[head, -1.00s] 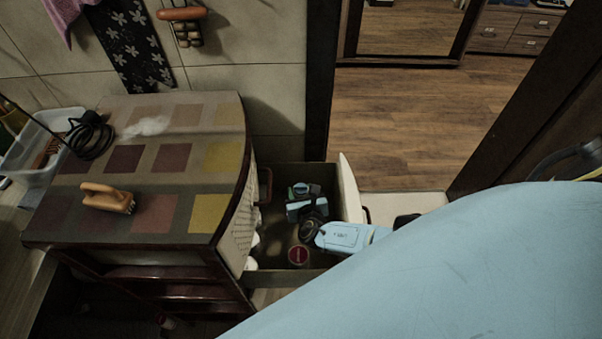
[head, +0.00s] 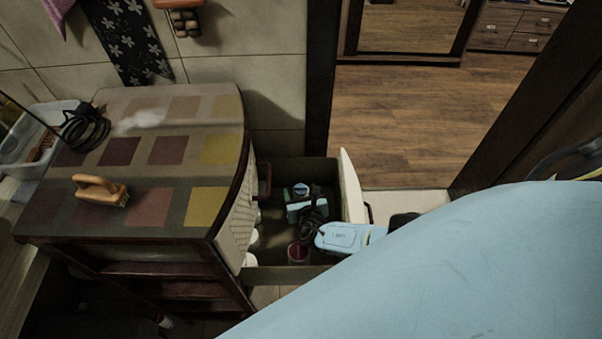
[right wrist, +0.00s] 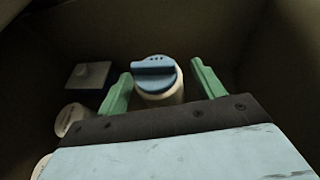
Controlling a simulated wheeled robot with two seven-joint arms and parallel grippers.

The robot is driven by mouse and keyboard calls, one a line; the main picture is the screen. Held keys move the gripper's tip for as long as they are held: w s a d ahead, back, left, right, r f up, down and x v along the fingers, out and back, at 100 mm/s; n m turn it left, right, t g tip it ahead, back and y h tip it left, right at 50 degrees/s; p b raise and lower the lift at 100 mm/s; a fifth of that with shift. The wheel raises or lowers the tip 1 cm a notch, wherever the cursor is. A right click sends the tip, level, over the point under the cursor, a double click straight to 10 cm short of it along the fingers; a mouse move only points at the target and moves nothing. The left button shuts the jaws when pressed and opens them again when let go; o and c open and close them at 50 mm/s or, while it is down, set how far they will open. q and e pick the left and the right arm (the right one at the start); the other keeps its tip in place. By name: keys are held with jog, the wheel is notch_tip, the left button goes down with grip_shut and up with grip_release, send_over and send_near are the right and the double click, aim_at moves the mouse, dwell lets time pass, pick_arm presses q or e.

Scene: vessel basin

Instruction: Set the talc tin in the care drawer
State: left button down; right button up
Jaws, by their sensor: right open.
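The talc tin appears to be the pale cylinder with a blue cap (right wrist: 156,78) in the right wrist view. It looks upright, and its blue top shows in the open drawer in the head view (head: 300,189). My right gripper (right wrist: 160,80) is open, its green fingers on either side of the tin with gaps showing. In the head view it reaches down into the care drawer (head: 290,273). Its fingers are hard to make out there. The tin's base is hidden. My left gripper is not in view.
A red-topped round container (head: 297,252) stands near the drawer's front. Pale containers (right wrist: 72,118) sit along one side. The cabinet (head: 170,230) beside the drawer carries a wooden-handled brush (head: 101,189) and a coiled black cord (head: 84,130). My pale blue arm covers the lower right.

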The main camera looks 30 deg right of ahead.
jog(key=shift+r, duration=0.15)
jog(key=p+v, duration=0.4)
jog(key=v, duration=0.2)
jog(key=shift+r, duration=0.2)
pick_arm(q)
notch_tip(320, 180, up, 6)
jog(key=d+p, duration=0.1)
jog(key=p, duration=0.1)
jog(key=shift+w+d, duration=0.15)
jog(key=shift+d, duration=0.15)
pick_arm(e)
jog(key=shift+v, duration=2.9)
jog(key=shift+f, duration=0.1)
